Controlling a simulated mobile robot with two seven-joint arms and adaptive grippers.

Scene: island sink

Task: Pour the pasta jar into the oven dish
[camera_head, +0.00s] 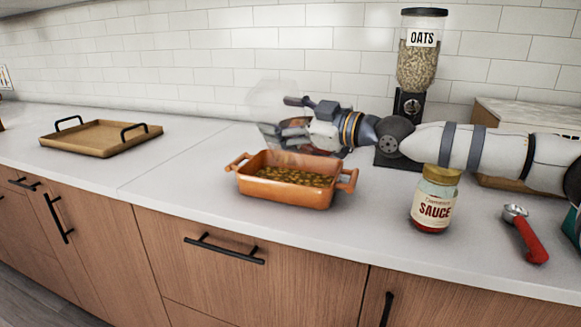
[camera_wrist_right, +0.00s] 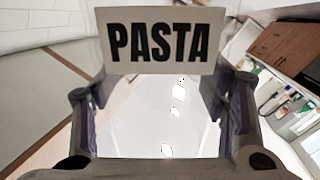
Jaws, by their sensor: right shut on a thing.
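The orange oven dish (camera_head: 313,195) stands on the counter with brownish pasta pieces lying in it. My right gripper (camera_head: 297,118) is behind and above the dish, shut on the clear pasta jar (camera_head: 268,98). The jar is held tipped, its see-through body blending with the white tiles. In the right wrist view the jar's PASTA label (camera_wrist_right: 158,42) sits between the two fingers, and the clear wall below it shows no pasta. Whether any pasta is still in the jar is hard to tell. My left gripper is out of view.
A sauce jar (camera_head: 434,200) and a red-handled scoop (camera_head: 526,235) stand and lie to the right of the dish. An oats dispenser (camera_head: 417,60) stands behind my right arm. A wooden tray (camera_head: 100,138) is at the left, with bare counter between it and the dish.

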